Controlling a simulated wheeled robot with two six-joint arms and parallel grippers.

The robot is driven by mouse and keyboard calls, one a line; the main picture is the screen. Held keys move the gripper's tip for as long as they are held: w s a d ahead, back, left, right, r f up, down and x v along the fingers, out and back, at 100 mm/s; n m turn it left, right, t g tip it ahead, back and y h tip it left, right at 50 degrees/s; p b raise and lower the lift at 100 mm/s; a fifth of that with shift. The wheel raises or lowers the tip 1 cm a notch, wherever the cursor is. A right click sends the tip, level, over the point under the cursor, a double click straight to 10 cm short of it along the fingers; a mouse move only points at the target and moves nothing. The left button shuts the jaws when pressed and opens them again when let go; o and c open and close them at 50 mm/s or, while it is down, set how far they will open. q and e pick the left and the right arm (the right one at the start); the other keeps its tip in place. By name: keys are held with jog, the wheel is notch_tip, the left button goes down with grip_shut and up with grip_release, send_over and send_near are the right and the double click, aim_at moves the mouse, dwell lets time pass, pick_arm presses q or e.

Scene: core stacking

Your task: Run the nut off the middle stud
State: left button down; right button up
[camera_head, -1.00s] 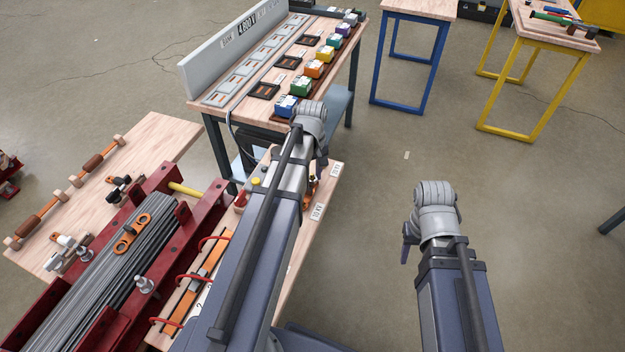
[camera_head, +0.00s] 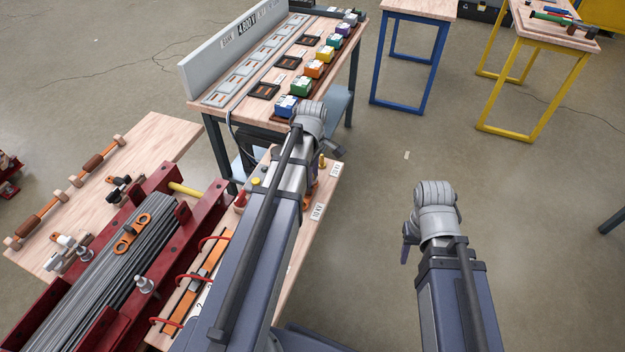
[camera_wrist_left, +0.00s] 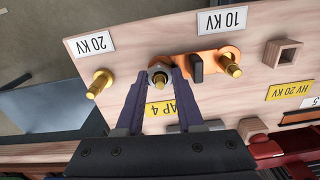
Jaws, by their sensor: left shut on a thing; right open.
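In the left wrist view a row of studs stands on a wooden board. My left gripper (camera_wrist_left: 159,75) is shut on this nut, one dark finger on each side. An orange link plate (camera_wrist_left: 207,57) with a black handle (camera_wrist_left: 196,68) spans from the middle stud to the brass stud (camera_wrist_left: 231,66) by the 10 KV label. Another brass stud (camera_wrist_left: 99,84) stands by the 20 KV label. In the head view my left wrist hides the nut. My right gripper (camera_head: 407,243) is open over clear floor, its fingers mostly hidden.
A yellow AP 4 label (camera_wrist_left: 165,108) and a square wooden socket (camera_wrist_left: 283,54) are on the board. In the head view, a red frame (camera_head: 150,235) holding grey rods stands left of my left arm. A bench (camera_head: 218,105) with coloured blocks is behind.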

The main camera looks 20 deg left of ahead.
pick_arm(q)
jog(key=shift+n, duration=0.4)
jog(key=n, duration=0.4)
jog(key=shift+n, duration=0.3)
jog(key=shift+n, duration=0.6)
jog(key=n, duration=0.3)
jog(key=shift+n, duration=0.4)
jog(key=n, duration=0.2)
jog(key=shift+n, duration=0.3)
